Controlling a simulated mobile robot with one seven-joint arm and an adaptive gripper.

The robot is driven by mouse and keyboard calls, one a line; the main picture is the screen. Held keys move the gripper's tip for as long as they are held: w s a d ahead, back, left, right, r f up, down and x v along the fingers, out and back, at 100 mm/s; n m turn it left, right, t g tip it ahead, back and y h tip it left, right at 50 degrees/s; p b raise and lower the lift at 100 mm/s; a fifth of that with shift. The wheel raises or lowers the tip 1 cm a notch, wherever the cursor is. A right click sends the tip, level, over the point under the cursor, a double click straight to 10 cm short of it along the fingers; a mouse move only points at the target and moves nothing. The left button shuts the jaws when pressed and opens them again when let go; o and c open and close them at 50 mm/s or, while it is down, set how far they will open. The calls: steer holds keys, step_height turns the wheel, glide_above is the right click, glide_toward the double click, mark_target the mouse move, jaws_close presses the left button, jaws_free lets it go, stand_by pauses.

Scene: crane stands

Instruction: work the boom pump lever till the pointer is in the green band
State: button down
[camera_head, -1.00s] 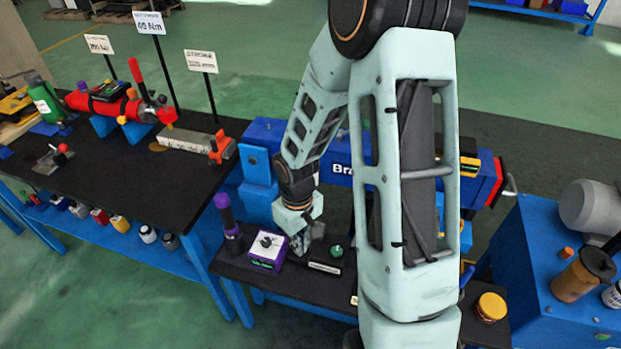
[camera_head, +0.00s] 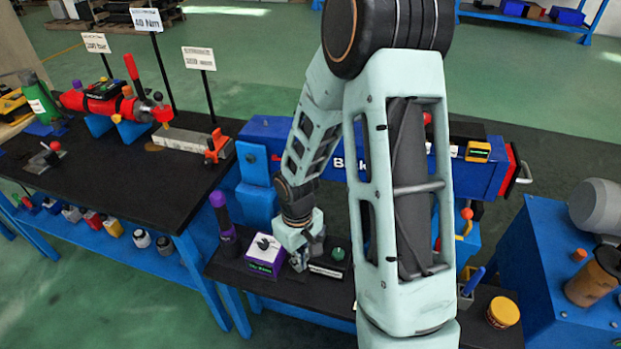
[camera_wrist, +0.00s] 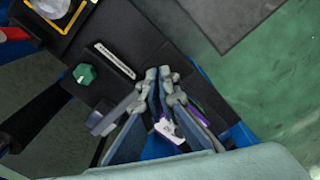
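A red hand pump (camera_head: 100,100) with a raised red lever (camera_head: 131,68) lies on blue supports on the left bench; I cannot tell whether it is the boom pump. No pointer or green band can be made out. My gripper (camera_head: 300,260) points down over the low black shelf, just right of a purple box with a white top and black knob (camera_head: 264,252). In the wrist view my gripper (camera_wrist: 161,76) has its fingertips close together, with nothing seen held. Part of the purple and white box (camera_wrist: 168,129) shows between the finger links.
A green knob (camera_head: 338,254) and a labelled plate (camera_head: 328,270) are close right of my gripper. A dark purple-topped cylinder (camera_head: 224,222) stands left of the box. The blue boom (camera_head: 470,162) runs behind my arm, which hides part of it. A yellow-lidded jar (camera_head: 502,313) is at right.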

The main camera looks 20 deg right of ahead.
steer(key=shift+f, duration=0.55)
step_height(320, 180, up, 10)
steer(key=p, duration=0.7)
steer(key=shift+p, duration=0.4)
steer(key=shift+f, duration=0.1)
stand_by(0.5)
step_height(320, 180, down, 10)
steer(key=b, duration=0.8)
steer(key=shift+b, duration=0.3)
step_height(320, 180, up, 10)
steer(key=p, duration=0.8)
stand_by(0.5)
stand_by(0.8)
